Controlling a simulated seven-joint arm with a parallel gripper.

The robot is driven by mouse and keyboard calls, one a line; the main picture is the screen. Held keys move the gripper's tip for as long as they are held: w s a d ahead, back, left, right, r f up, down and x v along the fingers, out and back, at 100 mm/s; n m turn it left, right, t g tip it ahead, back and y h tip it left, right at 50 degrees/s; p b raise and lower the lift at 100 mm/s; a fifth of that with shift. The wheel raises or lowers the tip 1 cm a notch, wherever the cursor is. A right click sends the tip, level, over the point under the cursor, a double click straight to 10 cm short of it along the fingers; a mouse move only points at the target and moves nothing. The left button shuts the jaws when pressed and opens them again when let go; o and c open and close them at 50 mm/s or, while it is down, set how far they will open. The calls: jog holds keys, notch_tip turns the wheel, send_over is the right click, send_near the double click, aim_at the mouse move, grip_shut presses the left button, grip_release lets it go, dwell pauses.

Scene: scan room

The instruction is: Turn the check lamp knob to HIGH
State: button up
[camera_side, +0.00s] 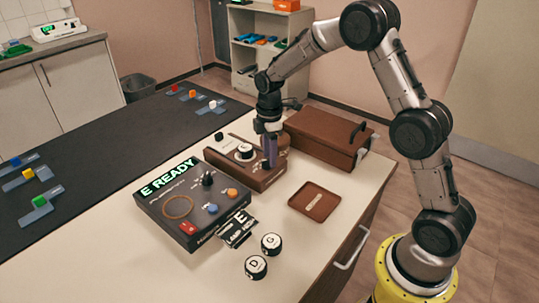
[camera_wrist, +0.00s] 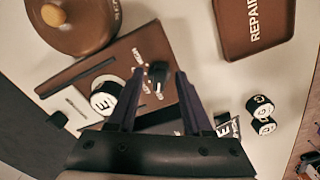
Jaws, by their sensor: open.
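A brown panel box (camera_side: 262,178) stands on the worktop. In the wrist view its top (camera_wrist: 112,58) carries a small black knob (camera_wrist: 157,72) with white markings too small to read. My gripper (camera_wrist: 161,74) is open, and the knob shows between its two fingertips. I cannot tell whether the fingers touch it. In the side view my gripper (camera_side: 270,163) points down at the box's right part and hides this knob.
A black console (camera_side: 168,222) reading "E READY" stands in front, with its own black knob (camera_side: 208,179) and buttons. A card (camera_side: 237,229) and pucks G (camera_side: 271,244) and D (camera_side: 256,267) lie nearby. A brown tray (camera_side: 298,203) is right; a brown chest (camera_side: 318,140) stands behind.

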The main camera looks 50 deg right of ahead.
jog(key=shift+f, duration=0.3)
grip_shut()
